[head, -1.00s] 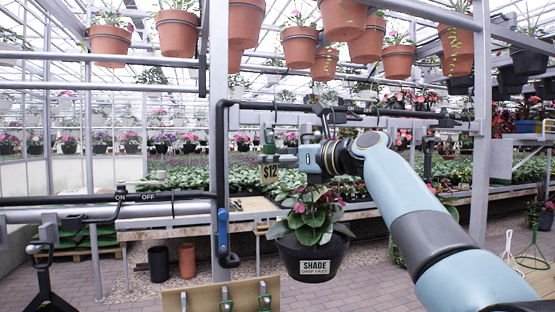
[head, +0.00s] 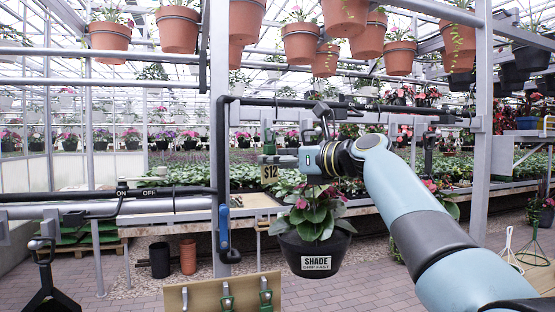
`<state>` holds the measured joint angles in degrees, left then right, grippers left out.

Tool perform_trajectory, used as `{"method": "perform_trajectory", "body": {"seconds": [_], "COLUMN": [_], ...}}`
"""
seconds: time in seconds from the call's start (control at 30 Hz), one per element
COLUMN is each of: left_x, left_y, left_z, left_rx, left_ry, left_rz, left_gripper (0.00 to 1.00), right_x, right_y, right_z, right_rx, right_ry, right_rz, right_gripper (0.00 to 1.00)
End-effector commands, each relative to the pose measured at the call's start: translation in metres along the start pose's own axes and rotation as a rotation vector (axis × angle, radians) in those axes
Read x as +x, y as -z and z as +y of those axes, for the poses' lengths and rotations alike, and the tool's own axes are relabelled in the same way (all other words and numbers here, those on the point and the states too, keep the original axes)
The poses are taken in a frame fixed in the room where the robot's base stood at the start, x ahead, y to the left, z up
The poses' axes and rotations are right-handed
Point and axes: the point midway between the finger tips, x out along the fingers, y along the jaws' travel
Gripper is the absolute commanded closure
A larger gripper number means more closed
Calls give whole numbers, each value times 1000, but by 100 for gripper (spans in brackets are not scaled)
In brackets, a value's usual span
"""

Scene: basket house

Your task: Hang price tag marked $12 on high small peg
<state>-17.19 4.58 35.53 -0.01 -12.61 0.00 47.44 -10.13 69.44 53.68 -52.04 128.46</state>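The price tag marked $12 (head: 269,174) is a small tan card, upright, with a green part above it. It is at the tip of my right gripper (head: 283,160), beside the grey post. The fingers are small and dark there, and they look closed on the tag's green part. I cannot clearly make out a high small peg. My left gripper is not in view.
A black hanging pot labelled SHADE (head: 316,257) hangs just below my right wrist. A grey post (head: 220,120) with a black bar and blue-handled lever (head: 224,228) stands left of the tag. An ON/OFF rail (head: 140,207) crosses the left side. Terracotta pots (head: 300,45) hang overhead.

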Motion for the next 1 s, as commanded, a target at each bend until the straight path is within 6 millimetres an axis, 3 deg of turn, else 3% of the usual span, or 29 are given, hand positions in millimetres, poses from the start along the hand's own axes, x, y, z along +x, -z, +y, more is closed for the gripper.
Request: {"method": "perform_trajectory", "body": {"seconds": [0.13, 0.17, 0.33, 0.73, 1.0], "left_x": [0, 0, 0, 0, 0], "left_y": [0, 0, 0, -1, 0], "left_z": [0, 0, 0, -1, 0], "left_rx": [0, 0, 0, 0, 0], "left_ry": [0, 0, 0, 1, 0], "left_rz": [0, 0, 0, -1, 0], "left_gripper": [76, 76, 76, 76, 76], "right_x": [0, 0, 0, -9, -64], "right_y": [0, 0, 0, 1, 2], "right_z": [0, 0, 0, -1, -1], "right_rx": [0, 0, 0, -1, -4], "right_ry": [1, 0, 1, 2, 3], "right_rz": [0, 0, 1, 0, 3], "right_gripper": [76, 48, 26, 25, 25]}}
